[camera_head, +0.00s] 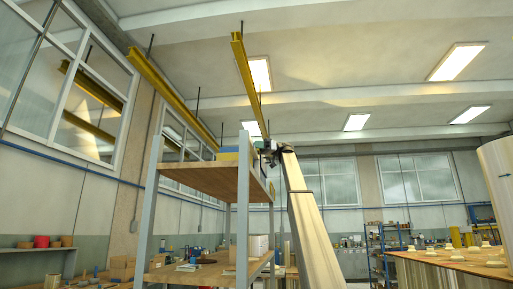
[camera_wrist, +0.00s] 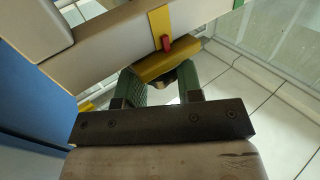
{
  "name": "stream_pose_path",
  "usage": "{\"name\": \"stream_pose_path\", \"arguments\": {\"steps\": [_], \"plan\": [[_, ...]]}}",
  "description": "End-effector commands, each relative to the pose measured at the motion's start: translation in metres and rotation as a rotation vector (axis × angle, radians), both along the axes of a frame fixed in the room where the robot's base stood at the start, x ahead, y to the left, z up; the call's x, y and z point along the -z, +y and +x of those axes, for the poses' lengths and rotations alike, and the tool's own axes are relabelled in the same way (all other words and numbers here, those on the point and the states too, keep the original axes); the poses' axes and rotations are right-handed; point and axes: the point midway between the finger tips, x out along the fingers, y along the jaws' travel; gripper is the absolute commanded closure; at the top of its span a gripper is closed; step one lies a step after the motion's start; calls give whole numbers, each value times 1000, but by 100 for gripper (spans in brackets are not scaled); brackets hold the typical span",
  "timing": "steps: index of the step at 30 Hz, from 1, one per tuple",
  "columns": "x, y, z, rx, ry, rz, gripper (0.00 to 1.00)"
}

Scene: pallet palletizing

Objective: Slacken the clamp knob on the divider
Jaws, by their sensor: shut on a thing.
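In the wrist view a pale divider board (camera_wrist: 115,50) crosses the upper left, with a yellow clamp plate (camera_wrist: 160,22) and a small red piece (camera_wrist: 165,43) on it. In the head view my gripper (camera_head: 268,150) is small, high beside the shelf's top board; the knob cannot be made out there.
A tall shelf rack (camera_head: 205,180) with grey posts and wooden boards stands close by my arm. Blue surface (camera_wrist: 30,85) fills the wrist view's left side. A round wooden table (camera_head: 450,268) with several small pieces is at right. Tiled floor shows below.

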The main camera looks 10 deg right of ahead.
Motion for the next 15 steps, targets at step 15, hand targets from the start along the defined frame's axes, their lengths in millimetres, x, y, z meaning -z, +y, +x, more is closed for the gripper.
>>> {"name": "stream_pose_path", "arguments": {"steps": [15], "plan": [[0,1,2,-166,2,0,90]]}}
